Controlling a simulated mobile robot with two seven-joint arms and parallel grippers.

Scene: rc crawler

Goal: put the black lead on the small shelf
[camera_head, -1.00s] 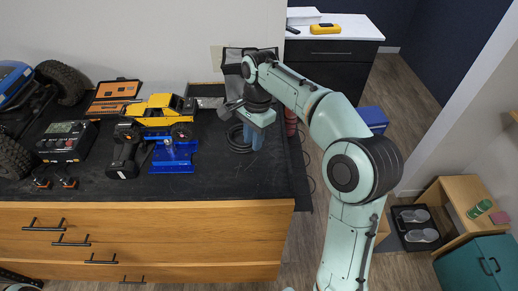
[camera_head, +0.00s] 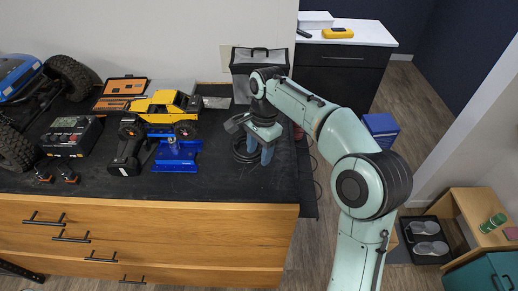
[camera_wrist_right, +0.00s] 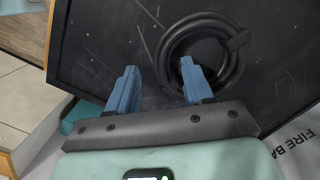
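The black lead (camera_head: 242,150) lies coiled on the dark bench mat, near its right end. In the right wrist view the coil (camera_wrist_right: 166,48) lies ahead of the fingers, mostly to the right, with the right fingertip in front of part of it. My right gripper (camera_head: 261,154) points down beside the coil in the head view. Its two blue fingers are apart with nothing between them, as the right wrist view also shows (camera_wrist_right: 159,72). A small wooden shelf (camera_head: 471,203) stands on the floor at the lower right, with a green can on it. My left gripper is out of view.
A grey fire bag (camera_head: 241,72) stands behind the lead. A yellow crawler (camera_head: 162,108), blue stand (camera_head: 177,154), black charger (camera_head: 71,137) and orange tool case (camera_head: 121,91) occupy the bench's left. A blue box (camera_head: 381,129) and shoe tray (camera_head: 426,240) are on the floor.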

